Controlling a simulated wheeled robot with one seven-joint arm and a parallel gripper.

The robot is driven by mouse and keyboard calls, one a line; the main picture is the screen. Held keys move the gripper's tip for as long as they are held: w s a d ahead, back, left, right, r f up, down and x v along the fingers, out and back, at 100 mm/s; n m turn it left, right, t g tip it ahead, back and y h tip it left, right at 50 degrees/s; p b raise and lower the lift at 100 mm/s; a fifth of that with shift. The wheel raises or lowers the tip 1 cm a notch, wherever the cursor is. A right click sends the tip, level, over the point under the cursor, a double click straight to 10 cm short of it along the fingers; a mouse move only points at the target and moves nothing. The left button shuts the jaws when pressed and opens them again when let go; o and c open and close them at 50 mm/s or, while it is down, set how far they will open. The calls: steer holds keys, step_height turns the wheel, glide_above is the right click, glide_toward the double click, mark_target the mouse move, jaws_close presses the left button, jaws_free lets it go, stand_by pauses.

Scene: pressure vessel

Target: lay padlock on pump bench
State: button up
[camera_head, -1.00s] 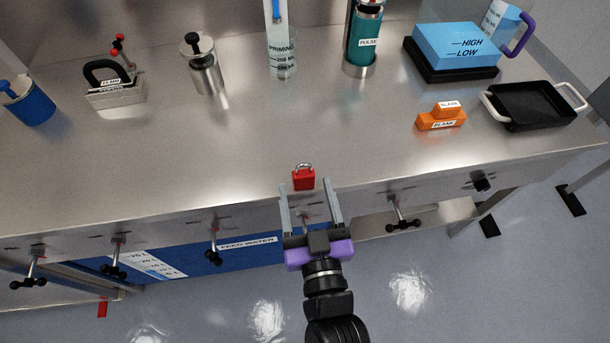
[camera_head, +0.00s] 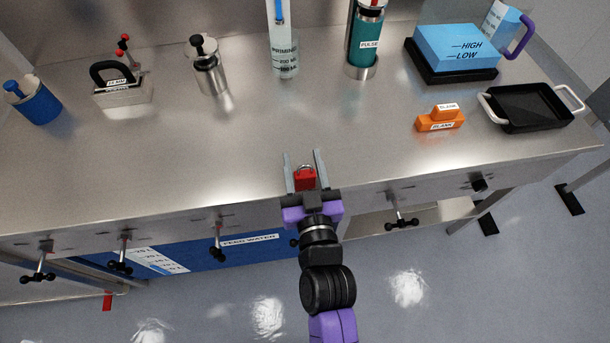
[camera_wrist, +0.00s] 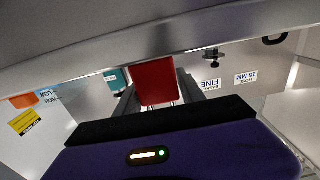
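The red padlock (camera_head: 305,178) with a metal shackle stands at the front edge of the steel bench (camera_head: 220,150). My gripper (camera_head: 303,165) has its two grey fingers on either side of the padlock. In the wrist view, the padlock (camera_wrist: 157,80) fills the space between the fingers, with its sides against them. The gripper appears shut on the padlock. It shows no clear lift off the bench.
Orange blanks (camera_head: 440,119), a black tray (camera_head: 528,106) and a blue block (camera_head: 458,46) stand to the right. A teal bottle (camera_head: 364,42) and a clear cylinder (camera_head: 283,58) stand behind. Valve handles (camera_head: 402,223) stick out along the bench front. The bench middle is clear.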

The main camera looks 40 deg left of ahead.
jaws_close()
steer(key=shift+r, duration=0.1)
step_height(320, 180, up, 21)
steer(key=p, duration=0.3)
steer(key=w+d+f+m+t+h, duration=0.2)
steer(key=w+d+f, duration=0.25)
steer(key=d, duration=0.25)
steer(key=w+d+f+m+t+h, duration=0.1)
steer(key=w+d+f+m+h, duration=0.15)
steer(key=d+f, duration=0.4)
steer(key=w+d+f+m+t+h, duration=0.15)
steer(key=w+d+f, duration=0.25)
steer(key=d, duration=0.5)
steer(key=s+d+f+m+t+h, duration=0.15)
steer(key=d+f+h, duration=0.35)
steer(key=d, duration=0.5)
steer(key=s+d+f+m+h, duration=0.2)
steer(key=d+f, duration=0.6)
steer(key=d, duration=0.2)
steer(key=s+d+f, duration=0.1)
steer(key=s+f, duration=0.3)
steer(key=f, duration=0.1)
steer(key=shift+s+d+f+h, duration=0.3)
steer(key=shift+h, duration=0.1)
